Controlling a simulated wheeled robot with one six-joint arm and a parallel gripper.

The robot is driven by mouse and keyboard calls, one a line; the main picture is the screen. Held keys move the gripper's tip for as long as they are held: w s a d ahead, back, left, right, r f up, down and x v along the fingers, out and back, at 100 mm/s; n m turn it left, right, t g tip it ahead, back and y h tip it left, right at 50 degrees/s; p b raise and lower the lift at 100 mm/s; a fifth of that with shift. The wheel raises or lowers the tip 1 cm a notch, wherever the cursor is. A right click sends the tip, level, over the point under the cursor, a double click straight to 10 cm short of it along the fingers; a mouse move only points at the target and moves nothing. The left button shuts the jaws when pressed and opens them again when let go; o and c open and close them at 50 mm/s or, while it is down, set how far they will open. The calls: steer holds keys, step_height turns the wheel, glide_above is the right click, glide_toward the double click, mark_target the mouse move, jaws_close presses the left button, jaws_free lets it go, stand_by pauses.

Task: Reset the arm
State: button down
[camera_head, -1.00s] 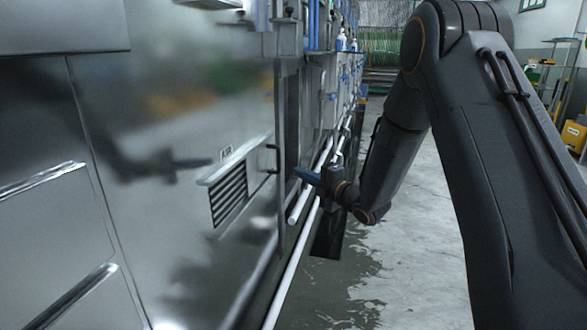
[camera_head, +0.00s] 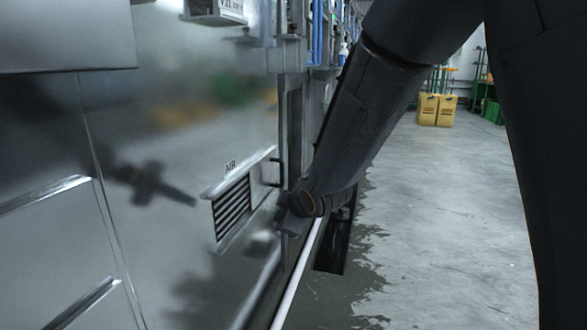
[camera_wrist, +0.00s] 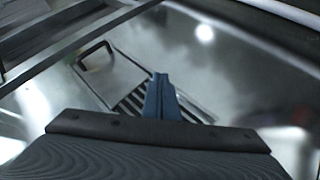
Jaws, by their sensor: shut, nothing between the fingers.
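My gripper shows in the wrist view (camera_wrist: 160,100) as two blue fingers pressed together with nothing between them. In the head view my arm hangs down from the upper right, and its wrist end is beside the shiny metal machine panel (camera_head: 160,200). In the wrist view the fingers lie in front of a slatted air vent (camera_wrist: 130,101). The vent also shows in the head view (camera_head: 232,208), left of my wrist. I cannot tell how far the fingers are from the panel.
A black door handle (camera_head: 276,172) sits right of the vent. A white pipe (camera_head: 300,272) runs along the floor by the machine. Open concrete floor (camera_head: 440,230), partly wet, lies to the right. Yellow boxes (camera_head: 437,110) stand farther back.

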steer(key=s+d+f+m+g+h, duration=0.15)
steer(key=s+m+g, duration=0.35)
steer(key=s, duration=1.4)
steer(key=s+m+g+h, duration=0.2)
steer(key=s+m+g, duration=0.2)
steer(key=s, duration=1.5)
steer(key=d+r+m+p, duration=0.3)
steer(key=d+r+p, duration=0.7)
steer(key=r+p, duration=0.3)
steer(key=d+r+m+h+p, duration=0.1)
steer(key=d+r+m+p, duration=0.2)
steer(key=d+r+p, duration=0.7)
step_height(320, 180, up, 4)
steer(key=p, duration=0.8)
steer(key=shift+w+d+f+m+p, duration=0.25)
steer(key=shift+d+m+p, duration=0.05)
steer(key=shift+d, duration=0.1)
